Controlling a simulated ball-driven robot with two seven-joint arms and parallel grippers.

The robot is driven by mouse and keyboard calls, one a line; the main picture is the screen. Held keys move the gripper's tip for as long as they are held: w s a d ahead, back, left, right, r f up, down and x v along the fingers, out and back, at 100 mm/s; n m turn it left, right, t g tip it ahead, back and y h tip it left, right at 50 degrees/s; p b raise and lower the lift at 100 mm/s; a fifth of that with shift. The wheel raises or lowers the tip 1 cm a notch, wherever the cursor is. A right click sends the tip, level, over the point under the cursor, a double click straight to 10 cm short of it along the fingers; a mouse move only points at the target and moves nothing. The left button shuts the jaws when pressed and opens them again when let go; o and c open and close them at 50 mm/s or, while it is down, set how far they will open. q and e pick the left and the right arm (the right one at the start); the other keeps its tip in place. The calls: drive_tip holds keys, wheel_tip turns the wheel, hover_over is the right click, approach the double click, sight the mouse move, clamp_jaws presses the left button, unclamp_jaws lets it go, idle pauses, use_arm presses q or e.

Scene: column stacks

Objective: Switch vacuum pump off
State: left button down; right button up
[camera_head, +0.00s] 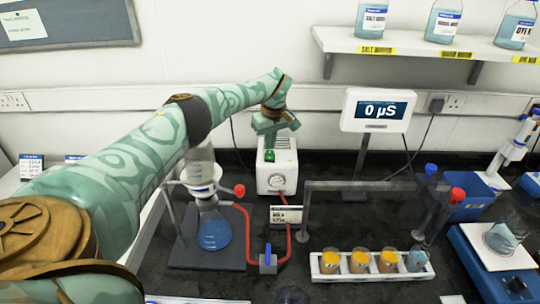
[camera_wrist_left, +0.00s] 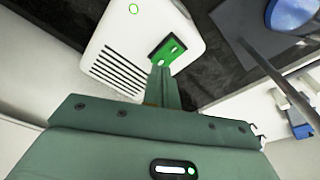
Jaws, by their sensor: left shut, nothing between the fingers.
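In the left wrist view the pump (camera_wrist_left: 105,50) shows vent slots, a lit green ring and the green switch (camera_wrist_left: 169,50). My left gripper (camera_head: 269,138) is above the back of the pump, pointing down. Its fingers (camera_wrist_left: 160,72) are shut and empty, with their tips at the lower edge of the switch; I cannot tell whether they touch it. My right gripper is not in view.
A flask with blue liquid (camera_head: 214,234) stands left of the pump, joined by red tubing (camera_head: 248,226). A meter reading 0 µS (camera_head: 377,110) stands right of the pump. A rack of vials (camera_head: 372,271) is in front. A bottle shelf (camera_head: 390,45) hangs at upper right.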

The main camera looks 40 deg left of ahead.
sight(270, 152)
use_arm(q)
drive_tip(key=shift+f+b, duration=0.3)
drive_tip(key=shift+f, duration=0.4)
idle(0.3)
wheel_tip(270, 152, up, 7)
drive_tip(key=p, duration=0.5)
idle(0.4)
